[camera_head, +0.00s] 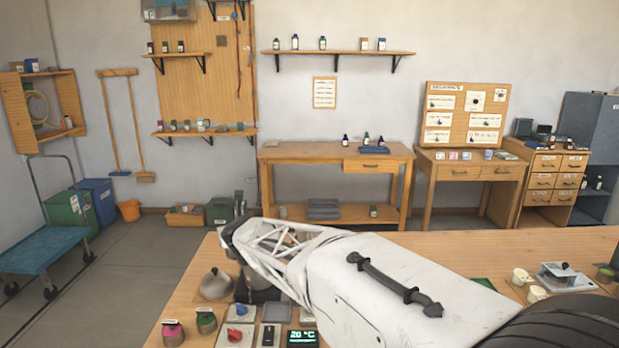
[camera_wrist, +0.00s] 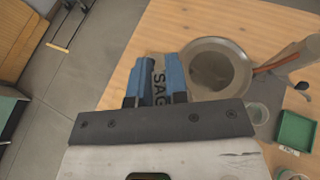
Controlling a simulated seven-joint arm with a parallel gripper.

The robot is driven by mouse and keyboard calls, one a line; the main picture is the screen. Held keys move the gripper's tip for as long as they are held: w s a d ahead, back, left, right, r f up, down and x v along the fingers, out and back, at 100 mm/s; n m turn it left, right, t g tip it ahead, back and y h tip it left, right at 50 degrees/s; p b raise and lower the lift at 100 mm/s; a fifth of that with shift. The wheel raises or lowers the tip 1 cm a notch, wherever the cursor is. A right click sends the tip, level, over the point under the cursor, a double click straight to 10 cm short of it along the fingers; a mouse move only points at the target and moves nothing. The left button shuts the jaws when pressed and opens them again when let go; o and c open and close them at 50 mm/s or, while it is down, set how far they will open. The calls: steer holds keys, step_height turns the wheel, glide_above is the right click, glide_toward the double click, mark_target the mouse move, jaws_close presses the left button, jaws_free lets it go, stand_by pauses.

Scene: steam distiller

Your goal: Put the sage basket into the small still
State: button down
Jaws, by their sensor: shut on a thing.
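My gripper (camera_wrist: 156,82) shows in the wrist view with blue fingers shut on the sage basket (camera_wrist: 159,88), whose label reads "SAG". An open round metal pot, which looks like the small still (camera_wrist: 236,88), stands just right of the basket in that view. Its mouth is uncovered and its inside looks empty. The basket is beside the mouth, not over its middle; its height above the bench cannot be told. In the head view my arm covers most of the still, and the basket cannot be made out.
A domed metal lid (camera_head: 215,286) rests on the wooden bench (camera_head: 430,240). Knobs and a "20 °C" display (camera_head: 303,338) are at the bench front. In the wrist view a copper-coloured pipe (camera_wrist: 282,60) runs right of the still, with a glass (camera_wrist: 257,114) and green tray (camera_wrist: 297,131) nearby.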

steer(key=w+d+m+h, duration=0.1)
steer(key=w+d+h, duration=0.1)
steer(key=d, duration=1.1)
steer(key=w+d+m+t+h, duration=0.1)
steer(key=w+d, duration=0.3)
steer(key=d, duration=0.9)
steer(key=w+d+m+h, duration=0.3)
steer(key=d, duration=1.1)
steer(key=shift+w+t, duration=0.25)
steer(key=shift+t, duration=0.05)
steer(key=shift+a, duration=0.15)
steer(key=s+a+f+n+g+y, duration=0.2)
steer(key=a+n+y, duration=0.25)
steer(key=a, duration=0.45)
steer(key=s+a+f+n+g+y, duration=0.25)
steer(key=a+n+y, duration=0.2)
steer(key=a, duration=0.35)
steer(key=s+a+n+g+y, duration=0.4)
steer(key=s+a+n+g, duration=0.4)
steer(key=s+a, duration=0.3)
steer(key=shift+a+n+g+y, duration=0.3)
steer(key=shift+a+g, duration=0.25)
steer(key=shift+a, duration=0.55)
steer(key=shift+f, duration=0.1)
